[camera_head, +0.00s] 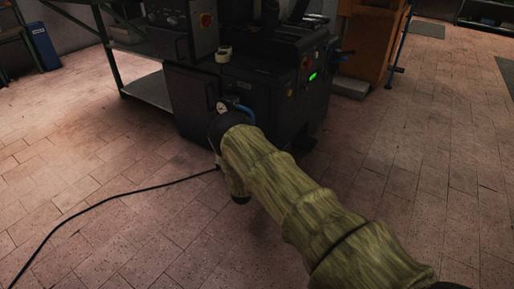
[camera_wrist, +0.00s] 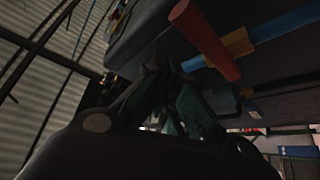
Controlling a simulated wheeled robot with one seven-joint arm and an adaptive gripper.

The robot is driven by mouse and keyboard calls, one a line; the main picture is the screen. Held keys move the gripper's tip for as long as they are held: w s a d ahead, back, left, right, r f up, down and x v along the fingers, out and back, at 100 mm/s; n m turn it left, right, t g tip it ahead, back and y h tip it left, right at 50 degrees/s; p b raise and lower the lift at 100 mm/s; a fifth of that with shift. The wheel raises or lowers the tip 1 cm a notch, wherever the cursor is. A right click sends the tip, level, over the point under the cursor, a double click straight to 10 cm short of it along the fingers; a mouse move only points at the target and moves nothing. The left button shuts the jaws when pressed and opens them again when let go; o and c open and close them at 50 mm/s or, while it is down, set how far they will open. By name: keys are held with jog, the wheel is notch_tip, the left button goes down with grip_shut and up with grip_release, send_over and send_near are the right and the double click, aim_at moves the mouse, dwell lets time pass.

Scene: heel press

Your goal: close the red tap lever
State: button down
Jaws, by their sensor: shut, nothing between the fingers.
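The red tap lever (camera_wrist: 205,40) shows in the wrist view as a red bar slanting from the upper middle down to the right. It crosses in front of a blue pipe (camera_wrist: 275,30) with a yellow section (camera_wrist: 237,43). My gripper (camera_wrist: 160,68) is shut and empty, just left of and below the lever in that picture. A gap shows between the fingers and the bar, but I cannot judge the depth. In the head view my sleeved arm reaches the front of the dark machine (camera_head: 265,100); I cannot make out the lever there.
A green-framed bench (camera_head: 150,88) stands left of the machine. An orange cabinet (camera_head: 372,40) stands behind it to the right. A black cable (camera_head: 120,193) lies across the tiled floor at left. The floor (camera_head: 420,150) at right is clear.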

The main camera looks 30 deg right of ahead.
jog(key=s+a+f+p, duration=0.3)
jog(key=s+a, duration=0.1)
jog(key=a, duration=0.3)
jog(key=shift+s+a, duration=0.25)
jog(key=shift+a, duration=0.15)
jog(key=shift+f, duration=0.2)
